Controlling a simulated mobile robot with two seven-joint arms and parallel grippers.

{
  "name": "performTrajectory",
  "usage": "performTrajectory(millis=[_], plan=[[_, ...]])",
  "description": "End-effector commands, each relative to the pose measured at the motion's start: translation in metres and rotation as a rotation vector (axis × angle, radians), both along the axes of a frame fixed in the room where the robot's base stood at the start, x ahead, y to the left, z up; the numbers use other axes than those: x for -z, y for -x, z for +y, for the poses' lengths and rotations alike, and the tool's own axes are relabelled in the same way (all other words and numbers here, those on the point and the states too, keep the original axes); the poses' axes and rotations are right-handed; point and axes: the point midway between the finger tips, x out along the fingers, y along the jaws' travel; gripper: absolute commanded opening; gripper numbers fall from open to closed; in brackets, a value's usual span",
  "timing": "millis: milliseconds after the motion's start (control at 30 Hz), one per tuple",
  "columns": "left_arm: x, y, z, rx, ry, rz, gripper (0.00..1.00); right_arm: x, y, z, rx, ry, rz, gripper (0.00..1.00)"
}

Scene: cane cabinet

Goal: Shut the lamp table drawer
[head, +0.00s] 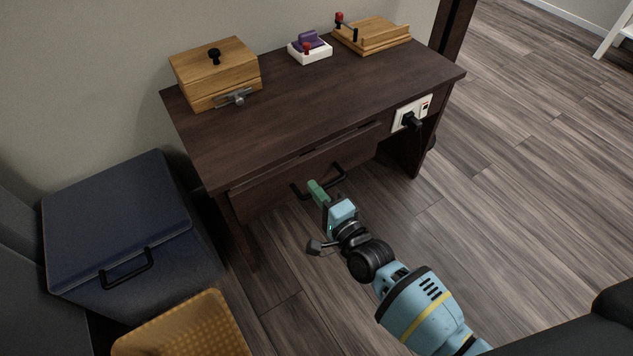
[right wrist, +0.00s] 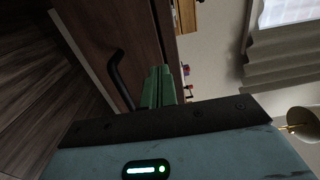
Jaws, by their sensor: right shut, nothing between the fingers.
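The dark brown lamp table (head: 300,110) stands against the wall. Its drawer (head: 270,190) is under the top, with a black bar handle (head: 340,176) on its front. A thin slit shows above the drawer front; I cannot tell exactly how far out the drawer is. My right gripper (head: 317,190) is shut and empty, its green fingertips at the middle of the handle. In the right wrist view the fingers (right wrist: 158,86) are together beside the handle (right wrist: 118,80); contact is unclear. My left gripper is not in view.
On the tabletop are a wooden box (head: 212,72), a white block with purple and red parts (head: 310,49) and a wooden board with levers (head: 376,38). A socket plate (head: 425,105) is on the table's right. A blue chest (head: 120,225) and yellow basket (head: 185,330) stand left.

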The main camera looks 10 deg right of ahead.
Motion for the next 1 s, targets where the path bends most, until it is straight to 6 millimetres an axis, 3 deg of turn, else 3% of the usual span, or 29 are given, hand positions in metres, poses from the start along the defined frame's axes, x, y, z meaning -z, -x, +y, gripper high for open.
performTrajectory(millis=[200, 500, 667, 800, 900, 1000], plan=[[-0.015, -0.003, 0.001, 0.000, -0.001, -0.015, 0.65, -0.001, 0.044, -0.016, -0.001, 0.003, 0.001, 0.00], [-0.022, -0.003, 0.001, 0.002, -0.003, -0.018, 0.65, 0.000, 0.076, -0.028, -0.001, 0.001, 0.001, 0.00], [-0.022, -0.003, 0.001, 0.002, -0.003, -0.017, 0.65, 0.000, 0.079, -0.029, -0.001, 0.001, 0.001, 0.00], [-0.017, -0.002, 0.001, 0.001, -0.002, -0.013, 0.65, 0.004, 0.077, -0.030, 0.002, 0.000, -0.004, 0.16], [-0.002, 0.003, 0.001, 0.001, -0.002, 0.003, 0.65, 0.018, 0.070, -0.035, 0.008, -0.005, -0.023, 0.29], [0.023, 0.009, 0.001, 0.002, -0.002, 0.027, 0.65, 0.039, 0.058, -0.043, 0.014, -0.016, -0.056, 0.30]])
